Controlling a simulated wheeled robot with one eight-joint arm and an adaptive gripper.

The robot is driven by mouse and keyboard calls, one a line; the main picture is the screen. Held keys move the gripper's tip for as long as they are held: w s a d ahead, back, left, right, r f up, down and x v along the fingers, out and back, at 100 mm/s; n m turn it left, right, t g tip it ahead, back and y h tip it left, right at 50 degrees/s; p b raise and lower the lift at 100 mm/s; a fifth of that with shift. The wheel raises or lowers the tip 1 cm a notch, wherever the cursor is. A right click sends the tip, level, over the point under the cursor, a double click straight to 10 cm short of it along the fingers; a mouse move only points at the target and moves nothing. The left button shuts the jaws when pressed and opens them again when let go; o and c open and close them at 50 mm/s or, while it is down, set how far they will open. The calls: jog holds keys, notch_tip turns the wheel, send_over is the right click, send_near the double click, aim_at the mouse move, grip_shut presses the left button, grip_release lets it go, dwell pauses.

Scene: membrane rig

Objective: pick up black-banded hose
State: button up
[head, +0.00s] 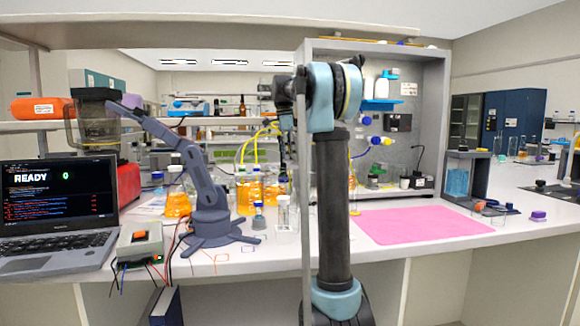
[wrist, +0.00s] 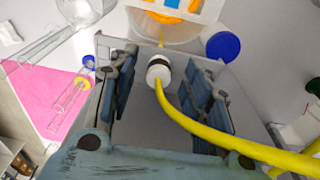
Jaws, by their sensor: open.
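The black-banded hose (wrist: 158,68) shows in the wrist view as a yellow tube ending in a white fitting with a dark band. Its fitting lies between the two fingers of my gripper (wrist: 163,75), with visible gaps on both sides. The yellow tube curves from the fitting to the lower right, passing the right finger. My gripper is open and holds nothing. In the head view, yellow hoses (head: 262,132) arch above the orange bottles, but I cannot tell which one is banded. My gripper (head: 284,168) is small and partly hidden by my arm there.
Orange-filled bottles (head: 247,190) stand close to my gripper. A blue cap (wrist: 223,46) and clear glassware (wrist: 45,48) lie near it in the wrist view. A small grey-blue arm (head: 207,195) stands to the left. The pink mat (head: 420,225) on the right is largely clear.

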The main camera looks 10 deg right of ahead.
jog(key=shift+f, duration=0.35)
jog(key=c, duration=0.9)
jog(key=shift+c, duration=0.2)
jog(key=shift+r, duration=0.1)
